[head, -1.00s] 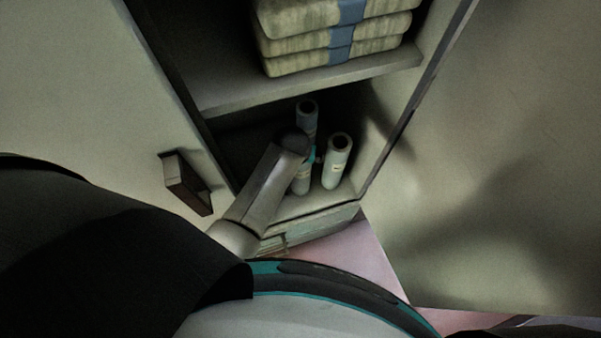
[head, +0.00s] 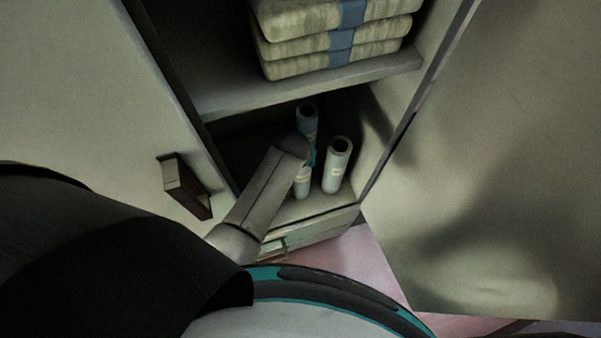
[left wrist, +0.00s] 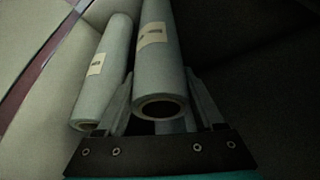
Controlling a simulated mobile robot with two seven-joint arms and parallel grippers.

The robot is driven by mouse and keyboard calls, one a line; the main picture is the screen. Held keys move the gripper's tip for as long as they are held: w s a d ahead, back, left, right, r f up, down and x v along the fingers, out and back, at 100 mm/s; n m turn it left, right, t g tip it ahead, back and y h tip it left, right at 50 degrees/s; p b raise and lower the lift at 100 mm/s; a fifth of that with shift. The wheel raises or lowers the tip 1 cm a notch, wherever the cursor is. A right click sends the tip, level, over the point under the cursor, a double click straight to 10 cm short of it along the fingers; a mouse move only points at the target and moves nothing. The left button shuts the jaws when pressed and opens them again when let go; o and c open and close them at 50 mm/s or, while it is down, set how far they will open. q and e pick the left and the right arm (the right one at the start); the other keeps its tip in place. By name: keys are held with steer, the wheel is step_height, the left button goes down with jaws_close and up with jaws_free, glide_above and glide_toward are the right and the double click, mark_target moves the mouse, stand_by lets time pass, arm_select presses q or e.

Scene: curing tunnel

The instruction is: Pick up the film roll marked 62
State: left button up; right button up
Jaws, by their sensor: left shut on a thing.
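The left one (head: 302,184) is partly hidden behind my left arm in the head view. The right one (head: 338,167) stands just beside it, free. My left gripper (head: 312,157) is at the left roll. In the left wrist view, the fingers of my left gripper (left wrist: 162,108) lie on both sides of the held roll (left wrist: 158,65). The other roll (left wrist: 105,75) is to its left there. Both carry a small label, too blurred to read. My right gripper is not in view.
A shelf (head: 310,87) with stacked pale bundles banded in blue is above the rolls. The cabinet's side walls are close on both sides. A dark handle (head: 186,185) sticks out at the left. Pinkish floor (head: 362,265) shows below.

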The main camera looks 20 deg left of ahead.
arm_select(q)
jaws_close()
steer(key=shift+r, duration=0.15)
